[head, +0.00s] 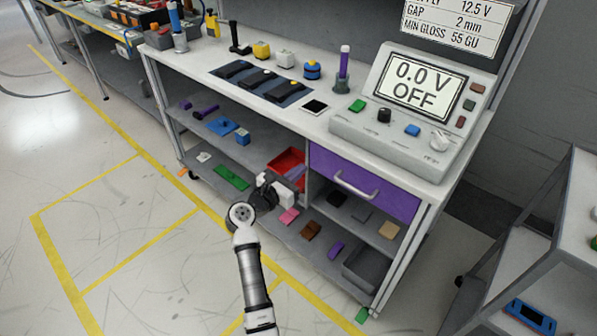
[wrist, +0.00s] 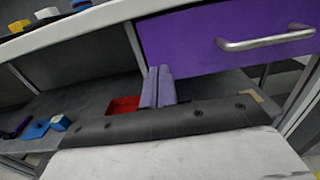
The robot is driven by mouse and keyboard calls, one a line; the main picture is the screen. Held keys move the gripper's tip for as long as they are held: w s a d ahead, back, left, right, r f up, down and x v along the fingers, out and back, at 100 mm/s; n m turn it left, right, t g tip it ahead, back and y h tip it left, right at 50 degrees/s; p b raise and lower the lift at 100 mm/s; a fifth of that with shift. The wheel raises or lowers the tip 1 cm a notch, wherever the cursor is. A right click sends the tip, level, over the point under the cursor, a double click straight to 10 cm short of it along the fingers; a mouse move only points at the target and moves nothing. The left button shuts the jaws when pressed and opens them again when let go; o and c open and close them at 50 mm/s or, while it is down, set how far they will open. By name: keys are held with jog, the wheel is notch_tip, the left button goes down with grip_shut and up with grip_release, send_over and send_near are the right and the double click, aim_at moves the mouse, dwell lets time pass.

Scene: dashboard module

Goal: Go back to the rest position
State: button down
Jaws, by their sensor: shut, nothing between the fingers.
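My gripper (head: 296,172) is in front of the workbench, below the tabletop, to the left of the purple drawer (head: 364,185). In the wrist view its two purple-grey fingers (wrist: 158,88) stand side by side, shut and empty. They overlap a red bin (head: 283,163) on the lower shelf in the head view; whether they touch it I cannot tell. The red bin (wrist: 123,105) is also partly hidden behind the fingers in the wrist view. The drawer (wrist: 225,40) is shut and its metal handle (wrist: 265,41) is to the right of the fingers.
The tabletop (head: 215,55) above holds a display console (head: 400,110) and several small tools. The lower shelves hold a blue block (head: 242,137), a green plate (head: 231,178) and a grey bin (head: 365,268). A grey cart (head: 530,240) stands at the right. Open floor (head: 120,235) lies at the left.

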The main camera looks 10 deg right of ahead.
jog(key=b+v, duration=0.1)
jog(key=v, duration=0.8)
jog(key=shift+a+b, duration=0.15)
jog(key=shift+b, duration=0.25)
